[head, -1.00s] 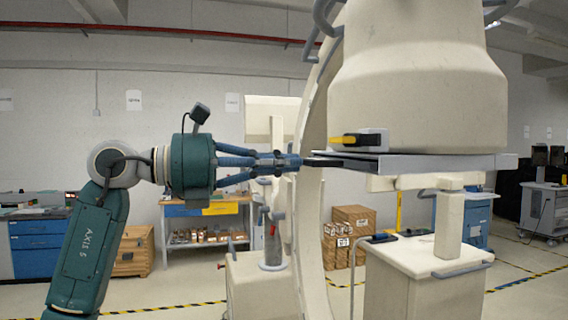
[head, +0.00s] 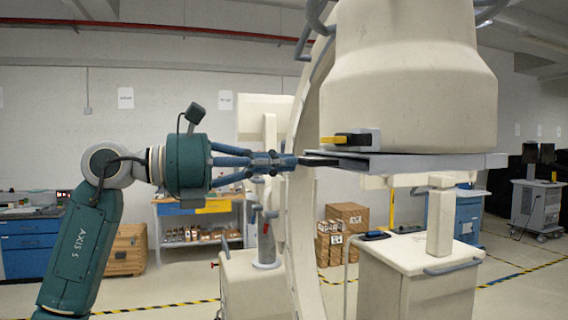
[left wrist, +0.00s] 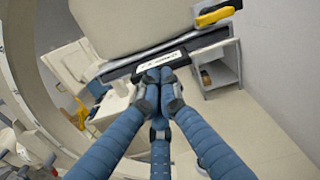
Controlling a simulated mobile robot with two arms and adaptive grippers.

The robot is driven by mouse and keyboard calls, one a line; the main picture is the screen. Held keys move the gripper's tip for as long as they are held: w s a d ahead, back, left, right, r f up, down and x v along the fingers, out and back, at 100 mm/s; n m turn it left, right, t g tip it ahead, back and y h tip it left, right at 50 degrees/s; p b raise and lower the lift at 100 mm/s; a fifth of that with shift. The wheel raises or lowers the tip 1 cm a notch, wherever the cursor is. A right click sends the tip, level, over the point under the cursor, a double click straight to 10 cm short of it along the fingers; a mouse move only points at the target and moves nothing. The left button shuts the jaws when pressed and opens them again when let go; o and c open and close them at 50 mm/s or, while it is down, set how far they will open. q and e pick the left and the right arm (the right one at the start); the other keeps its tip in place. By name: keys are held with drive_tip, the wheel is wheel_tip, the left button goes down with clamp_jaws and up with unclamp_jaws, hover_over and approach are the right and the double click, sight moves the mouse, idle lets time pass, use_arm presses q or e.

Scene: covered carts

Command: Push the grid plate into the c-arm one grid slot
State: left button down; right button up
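The grid plate (head: 320,161) is a thin dark plate. It sticks out to the left from the flat grey holder (head: 440,163) under the c-arm's large cream housing (head: 408,95). In the left wrist view the plate's dark front edge (left wrist: 178,58) carries a white label. My left gripper (head: 295,160) points right, level with the plate. Its blue fingers are drawn together, and their tips (left wrist: 160,75) meet or nearly meet the plate's outer edge; contact is hard to confirm. No grip around the plate shows. The plate's inner part is hidden. My right gripper is out of view.
A yellow-and-black handle (head: 345,140) sits just above the plate. The curved c-arm frame (head: 302,235) passes behind and below my fingertips. A white cart (head: 415,285) stands below the holder. Cardboard boxes (head: 345,222) and a workbench (head: 200,225) are further back.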

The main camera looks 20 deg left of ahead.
use_arm(q)
drive_tip(key=v, duration=1.4)
